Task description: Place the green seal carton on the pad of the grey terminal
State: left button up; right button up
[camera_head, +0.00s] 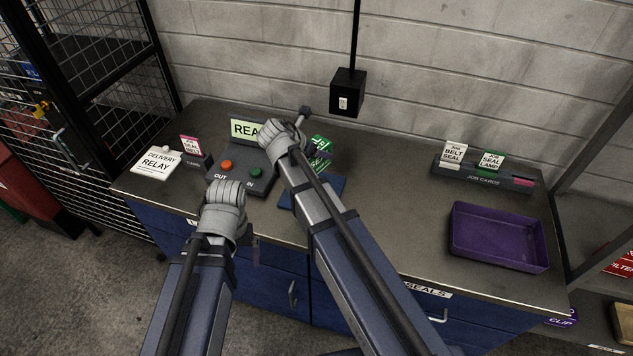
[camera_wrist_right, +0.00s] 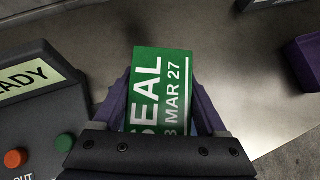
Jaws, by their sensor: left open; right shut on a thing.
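The green seal carton (camera_head: 321,143) is between the purple fingers of my right gripper (camera_head: 318,155), to the right of the grey terminal (camera_head: 258,165). In the right wrist view, the carton (camera_wrist_right: 160,88) shows white "SEAL" lettering and a date, with a purple finger on each side. A flat blue pad (camera_head: 327,190) lies beside the terminal, partly hidden by my right arm. My left gripper (camera_head: 228,195) is open in front of the terminal; its fingertips are mostly hidden.
A job cards rack (camera_head: 485,178) and an empty-looking purple tray (camera_head: 498,236) are at the right. The counter between the pad and the rack is clear.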

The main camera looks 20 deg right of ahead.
jog(key=shift+f+b, duration=4.85)
jog(key=shift+f, duration=0.2)
jog(key=shift+r, duration=0.15)
jog(key=o, duration=1.4)
jog(key=p+v, duration=0.8)
jog(key=v, duration=0.3)
jog(key=shift+s+a+r+p, duration=0.25)
jog(key=shift+a+r+p, duration=0.1)
jog(key=shift+p, duration=0.05)
